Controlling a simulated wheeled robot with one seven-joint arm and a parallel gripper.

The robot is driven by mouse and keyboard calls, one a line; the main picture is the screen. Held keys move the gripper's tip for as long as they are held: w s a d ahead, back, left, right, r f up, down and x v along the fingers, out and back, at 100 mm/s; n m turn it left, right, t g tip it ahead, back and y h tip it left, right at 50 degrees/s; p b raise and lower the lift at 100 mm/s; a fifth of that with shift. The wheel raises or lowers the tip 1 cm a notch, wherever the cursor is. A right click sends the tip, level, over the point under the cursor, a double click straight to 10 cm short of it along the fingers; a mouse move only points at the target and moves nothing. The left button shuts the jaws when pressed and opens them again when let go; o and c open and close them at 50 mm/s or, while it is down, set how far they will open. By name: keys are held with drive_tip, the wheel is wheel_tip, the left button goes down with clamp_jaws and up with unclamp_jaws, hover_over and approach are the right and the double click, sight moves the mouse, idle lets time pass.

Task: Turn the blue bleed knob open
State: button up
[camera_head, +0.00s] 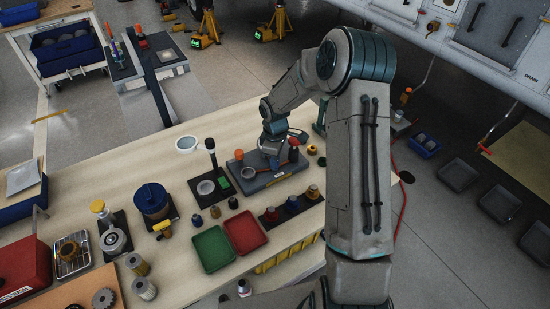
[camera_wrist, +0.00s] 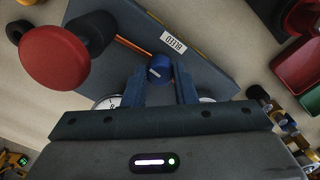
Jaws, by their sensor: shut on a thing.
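The blue bleed knob (camera_wrist: 159,69) sits on a dark grey-blue block in the wrist view. A label reading BLEED (camera_wrist: 173,42), upside down in the picture, lies just beyond it. My gripper (camera_wrist: 159,82) is shut on the blue knob, one finger on each side. In the head view the block (camera_head: 266,178) stands on the bench and my gripper (camera_head: 280,156) reaches down over it. The knob's grip is hard to make out there. How far the knob is turned cannot be told.
A large red round knob (camera_wrist: 54,57) stands up left of my gripper. White dials beside my fingers are partly hidden. A red tray (camera_head: 245,232) and a green tray (camera_head: 213,247) lie in front of the block. Small bottles and a dark rack (camera_head: 290,207) stand nearby.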

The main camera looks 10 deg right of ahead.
drive_tip(key=shift+w+a+r+n, duration=0.1)
drive_tip(key=shift+n, duration=0.4)
drive_tip(key=o, duration=1)
wheel_tip(320, 180, up, 14)
drive_tip(key=shift+f+b, duration=0.1)
drive_tip(key=shift+b, duration=0.2)
